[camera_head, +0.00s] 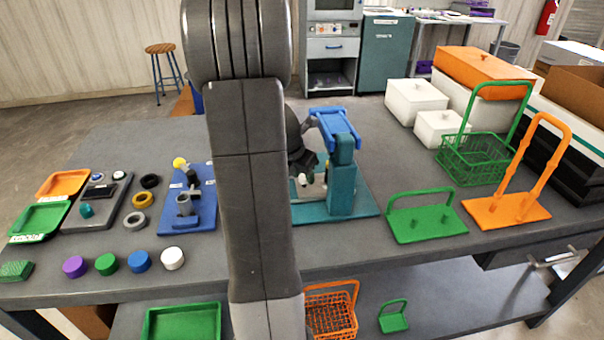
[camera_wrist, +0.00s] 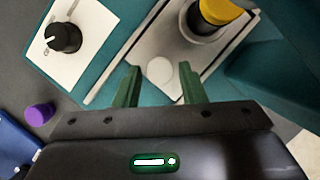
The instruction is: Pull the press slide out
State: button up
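The press (camera_head: 341,175) stands on the bench, with a teal base and column and a blue head. In the wrist view its slide (camera_wrist: 128,68) is a pale metal plate in the teal base (camera_wrist: 95,92). A black cylinder with a yellow top (camera_wrist: 218,12) stands at the slide's far end. A white round knob or disc (camera_wrist: 159,70) shows near the slide's close end. My gripper (camera_wrist: 160,76) is open, its two green fingers spread to either side of that disc, with gaps visible. My arm hides part of the press in the head view.
A black dial on a white panel (camera_wrist: 65,38) lies beside the slide. A blue fixture (camera_head: 188,205) stands left of my arm. A green rack (camera_head: 426,222) and an orange rack (camera_head: 508,210) stand to the right. Coloured caps line the front left edge.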

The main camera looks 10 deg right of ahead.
grip_shut()
jog(key=a+p, duration=0.1)
jog(key=a, duration=1)
jog(key=shift+a, duration=0.1)
jog(key=shift+o, duration=1.8)
grip_release()
jog(key=shift+a, duration=0.25)
jog(key=shift+d, duration=0.1)
jog(key=p+v, duration=0.1)
jog(key=v, duration=1.3)
jog(key=shift+w+f, duration=0.1)
